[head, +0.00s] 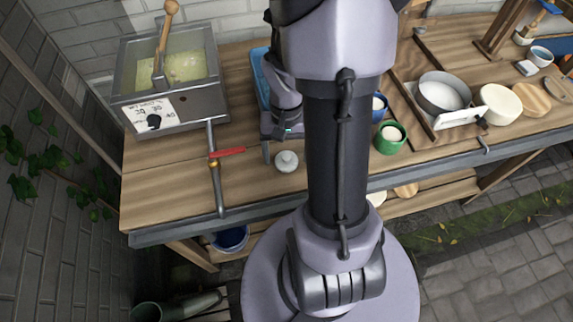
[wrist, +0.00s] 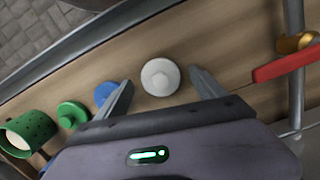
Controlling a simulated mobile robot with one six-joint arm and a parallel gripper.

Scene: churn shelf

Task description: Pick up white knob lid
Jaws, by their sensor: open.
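The white knob lid (wrist: 160,77) lies on the wooden counter, seen from above in the wrist view with its round knob up. It also shows in the head view (head: 287,161), near the counter's front edge. My gripper (wrist: 160,90) is open, with one finger to the left of the lid and one to the right. The lid appears between and slightly beyond the fingertips, and I see no contact. In the head view my gripper is partly hidden by my arm, just behind and left of the lid.
A red lever (wrist: 286,64) on a metal pipe (head: 216,175) is close on one side. A blue lid (wrist: 105,93), a green lid (wrist: 72,113) and a green pot (wrist: 27,133) are on the other side. A steel vat (head: 170,75) stands at the back left.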

